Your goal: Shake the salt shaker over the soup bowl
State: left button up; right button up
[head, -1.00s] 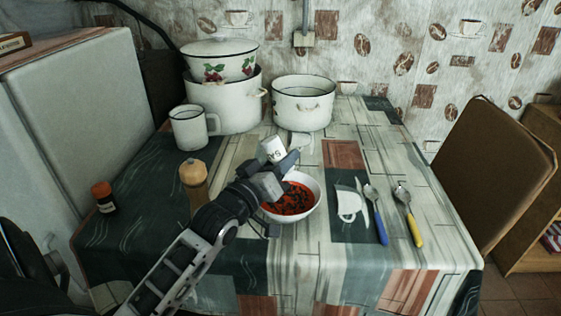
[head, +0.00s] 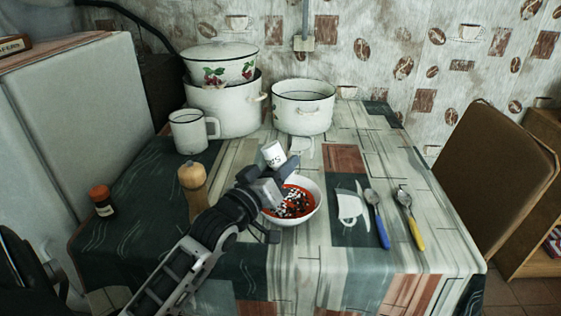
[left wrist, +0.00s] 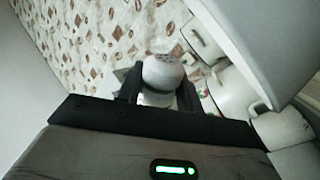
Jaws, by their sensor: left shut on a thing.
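The salt shaker (head: 273,154) is white with dark lettering. My left gripper (head: 280,170) is shut on it and holds it tilted above the back left part of the soup bowl. In the left wrist view the shaker's rounded top with small holes (left wrist: 163,70) shows between the two fingers (left wrist: 158,92). The white soup bowl (head: 316,205) stands on the table and holds red soup (head: 298,208) with dark pieces and white specks on top. My gripper hides the bowl's left side. My right gripper is not in view.
A wooden pepper mill (head: 193,190) stands left of my left arm, and a red-capped jar (head: 102,200) farther left. A mug (head: 188,132) and enamel pots (head: 302,108) stand behind. Two spoons (head: 376,215) lie right of the bowl. The table's front right is clear.

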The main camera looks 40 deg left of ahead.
aim_at(281, 149)
pick_arm(q)
notch_tip(281, 149, up, 5)
jog(key=shift+f, duration=0.1)
notch_tip(281, 149, down, 5)
jog(key=shift+f, duration=0.2)
jog(key=shift+r, duration=0.25)
